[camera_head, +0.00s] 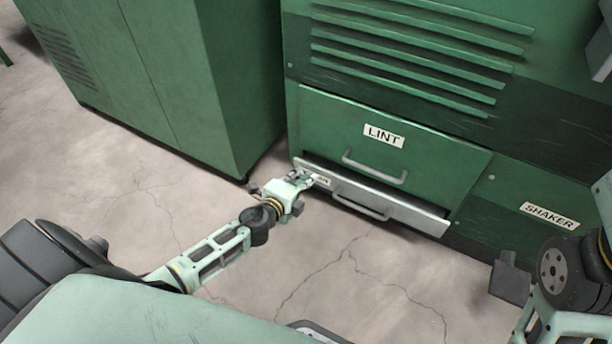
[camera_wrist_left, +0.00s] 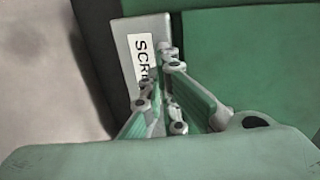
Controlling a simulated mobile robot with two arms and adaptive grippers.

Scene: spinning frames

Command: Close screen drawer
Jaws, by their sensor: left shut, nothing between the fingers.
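The screen drawer (camera_head: 412,212) is a low grey metal front at the bottom of the green machine, under the LINT panel. It stands out from the machine, with a dark gap above it. Its bar handle (camera_head: 362,209) is at the middle of the front. My left gripper (camera_head: 312,179) is shut and empty at the drawer's left end, over its label. In the left wrist view the fingers (camera_wrist_left: 170,75) are at the drawer front (camera_wrist_left: 128,40) beside the partly covered label "SCRE" (camera_wrist_left: 142,62). I cannot tell whether they touch it. My right gripper is not clearly seen.
The LINT panel (camera_head: 440,160) with its own handle (camera_head: 375,170) is above the drawer. A SHAKER panel (camera_head: 520,205) is to the right. A green cabinet (camera_head: 185,70) stands at the left. The concrete floor (camera_head: 350,270) before the drawer is clear.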

